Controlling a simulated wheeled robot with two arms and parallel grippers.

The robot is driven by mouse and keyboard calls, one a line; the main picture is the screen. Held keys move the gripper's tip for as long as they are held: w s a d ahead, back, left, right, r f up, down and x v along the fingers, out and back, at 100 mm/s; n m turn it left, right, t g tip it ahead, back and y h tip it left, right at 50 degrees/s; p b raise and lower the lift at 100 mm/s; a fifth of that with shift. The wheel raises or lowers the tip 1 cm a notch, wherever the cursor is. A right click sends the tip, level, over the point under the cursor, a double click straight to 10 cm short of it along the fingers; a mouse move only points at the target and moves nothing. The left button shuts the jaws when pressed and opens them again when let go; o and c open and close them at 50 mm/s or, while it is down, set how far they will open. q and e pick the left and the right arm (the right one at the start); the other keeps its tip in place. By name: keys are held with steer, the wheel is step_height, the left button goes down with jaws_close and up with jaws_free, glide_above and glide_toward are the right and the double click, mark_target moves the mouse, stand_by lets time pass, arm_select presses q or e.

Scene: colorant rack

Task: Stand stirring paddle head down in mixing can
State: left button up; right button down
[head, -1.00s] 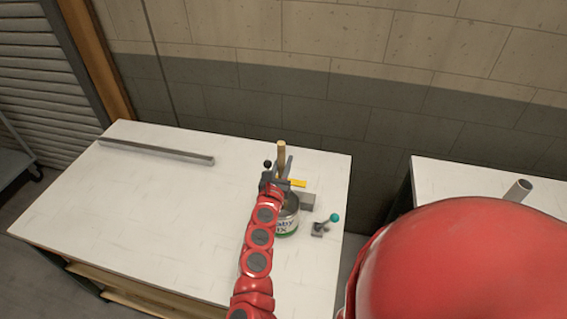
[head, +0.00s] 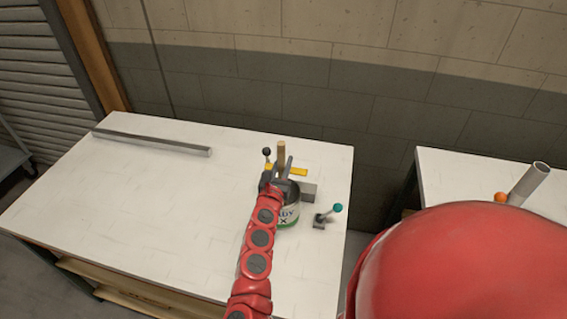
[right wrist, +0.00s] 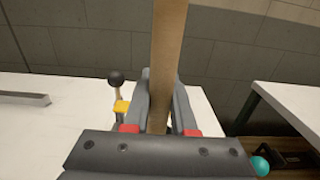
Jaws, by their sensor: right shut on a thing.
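The mixing can (head: 290,215), with a white and green label, stands upright near the table's right side. My right gripper (head: 281,166) is over the can, shut on the wooden stirring paddle (head: 281,150). The paddle's light brown handle rises nearly upright above the fingers. In the right wrist view the paddle (right wrist: 168,40) runs between the two grey fingers of the gripper (right wrist: 162,80). The paddle's lower end is hidden behind my gripper and arm, so I cannot tell how deep it sits in the can. My left gripper is not in view.
A black-knobbed lever (head: 266,152) and a yellow piece (head: 298,171) stand behind the can. A grey block (head: 309,190) and a teal-knobbed lever (head: 338,208) are at its right. A metal bar (head: 150,143) lies far left. The table's left half is mostly clear.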

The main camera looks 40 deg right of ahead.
steer(key=c, duration=0.7)
jaws_free()
steer(key=shift+o, duration=0.2)
steer(key=b+v, duration=0.4)
steer(key=v, duration=1.3)
steer(key=shift+s, duration=0.25)
steer(key=shift+a, duration=0.1)
